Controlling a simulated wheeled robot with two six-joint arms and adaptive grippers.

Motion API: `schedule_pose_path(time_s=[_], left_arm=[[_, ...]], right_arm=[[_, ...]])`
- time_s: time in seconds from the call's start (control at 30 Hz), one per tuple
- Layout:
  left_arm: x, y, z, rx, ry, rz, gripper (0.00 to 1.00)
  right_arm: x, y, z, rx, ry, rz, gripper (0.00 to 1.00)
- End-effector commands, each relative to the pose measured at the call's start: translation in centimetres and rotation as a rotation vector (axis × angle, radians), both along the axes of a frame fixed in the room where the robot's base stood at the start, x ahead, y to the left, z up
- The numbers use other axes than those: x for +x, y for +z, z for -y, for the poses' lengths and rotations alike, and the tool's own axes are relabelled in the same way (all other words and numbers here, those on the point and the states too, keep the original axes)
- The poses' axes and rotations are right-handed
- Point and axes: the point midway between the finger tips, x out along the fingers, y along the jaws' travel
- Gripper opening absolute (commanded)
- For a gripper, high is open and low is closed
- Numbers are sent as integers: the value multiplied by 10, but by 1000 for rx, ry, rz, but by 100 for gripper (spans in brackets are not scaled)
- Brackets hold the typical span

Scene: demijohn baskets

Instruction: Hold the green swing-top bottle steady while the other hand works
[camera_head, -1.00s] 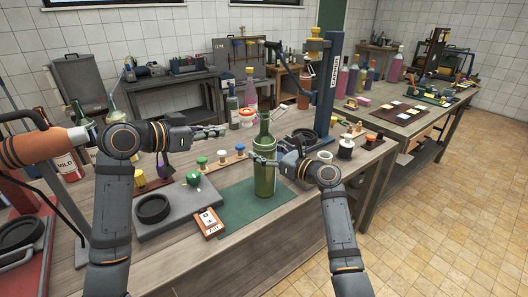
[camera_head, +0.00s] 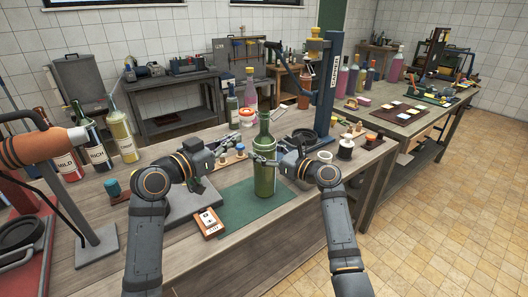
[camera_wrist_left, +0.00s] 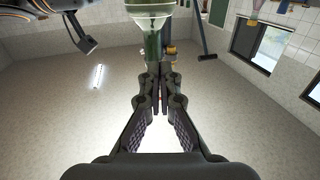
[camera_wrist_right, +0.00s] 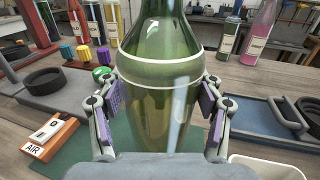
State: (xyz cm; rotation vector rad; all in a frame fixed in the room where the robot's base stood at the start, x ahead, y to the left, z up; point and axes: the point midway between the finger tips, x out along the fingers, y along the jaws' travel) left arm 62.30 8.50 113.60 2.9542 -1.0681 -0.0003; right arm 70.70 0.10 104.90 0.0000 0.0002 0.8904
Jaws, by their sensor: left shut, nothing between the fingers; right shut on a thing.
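The green swing-top bottle (camera_head: 265,182) stands upright on the green mat (camera_head: 238,207) at the bench's front. My right gripper (camera_head: 268,160) is shut on its body from the right; in the right wrist view the fingers flank the glass of the bottle (camera_wrist_right: 160,105) below a pale band. My left gripper (camera_head: 236,156) is shut and empty, just left of the bottle at about shoulder height. In the left wrist view its fingers (camera_wrist_left: 163,85) are together, with green glass behind them at the top. I cannot tell whether they touch the bottle.
The blue capping stand (camera_head: 328,85) rises behind the bottle. Labelled bottles (camera_head: 97,150) stand at the left.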

Motion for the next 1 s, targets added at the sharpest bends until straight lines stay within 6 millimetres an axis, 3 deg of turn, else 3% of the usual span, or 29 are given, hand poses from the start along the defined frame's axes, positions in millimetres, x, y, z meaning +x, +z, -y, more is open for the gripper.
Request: schedule_pose_path(time_s=[0.3,1.0], left_arm=[[28,0,23,0,0,0,0],[30,0,25,0,0,0,0]], right_arm=[[0,0,0,0,-1,0,4],[0,0,0,0,-1,0,4]])
